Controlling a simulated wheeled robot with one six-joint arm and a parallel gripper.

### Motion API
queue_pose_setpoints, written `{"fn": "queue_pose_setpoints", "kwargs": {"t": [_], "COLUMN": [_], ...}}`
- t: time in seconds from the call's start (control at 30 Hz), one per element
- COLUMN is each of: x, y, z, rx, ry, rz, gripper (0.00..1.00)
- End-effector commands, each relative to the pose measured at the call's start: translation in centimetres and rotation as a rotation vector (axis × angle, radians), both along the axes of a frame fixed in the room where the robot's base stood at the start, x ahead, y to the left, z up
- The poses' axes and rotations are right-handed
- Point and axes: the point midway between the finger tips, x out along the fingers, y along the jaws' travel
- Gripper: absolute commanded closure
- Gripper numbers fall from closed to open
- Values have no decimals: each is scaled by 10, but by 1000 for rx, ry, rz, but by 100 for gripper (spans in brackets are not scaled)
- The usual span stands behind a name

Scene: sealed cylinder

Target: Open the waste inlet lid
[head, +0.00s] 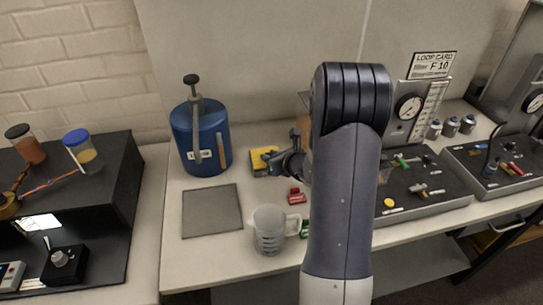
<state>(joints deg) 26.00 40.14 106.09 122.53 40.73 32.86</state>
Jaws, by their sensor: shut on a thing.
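A blue cylinder (204,150) stands upright at the back left of the bench. A grey clamp-like bar with a black knob (191,79) rises from its top, and a small white label is on its front. I cannot tell which part is the waste inlet lid. My gripper (271,157) is to the right of the cylinder, apart from it, pointing left. Its fingertips are at a small yellow block (262,166) and look shut on it, though the contact is small and partly hidden. My arm hides the bench behind it.
A grey square mat (211,211) lies in front of the cylinder. A clear measuring jug (269,232) and a small red item (296,196) are near my arm. Gauge panels (407,118) and dark trays of parts (420,190) fill the right. A black stand (95,190) is at left.

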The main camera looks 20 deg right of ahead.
Motion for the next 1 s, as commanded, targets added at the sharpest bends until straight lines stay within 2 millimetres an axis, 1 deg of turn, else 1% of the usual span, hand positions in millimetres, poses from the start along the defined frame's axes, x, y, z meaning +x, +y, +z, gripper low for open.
{"fn": "queue_pose_setpoints", "kwargs": {"t": [0.03, 0.13, 0.27, 0.5, 0.83, 0.87, 1.0], "x": [1, 4, 9, 26, 51, 52, 50], "y": [0, -1, -2, -5, -12, -12, -12], "z": [7, 12, 19, 35, 53, 52, 49], "rx": [2, 11, 15, 14, 14, 14, 15], "ry": [20, 74, 75, 65, 68, 70, 72], "rz": [1, 1, -1, 0, -3, -4, -4], "gripper": [100, 100, 100, 100, 100, 99, 87]}}
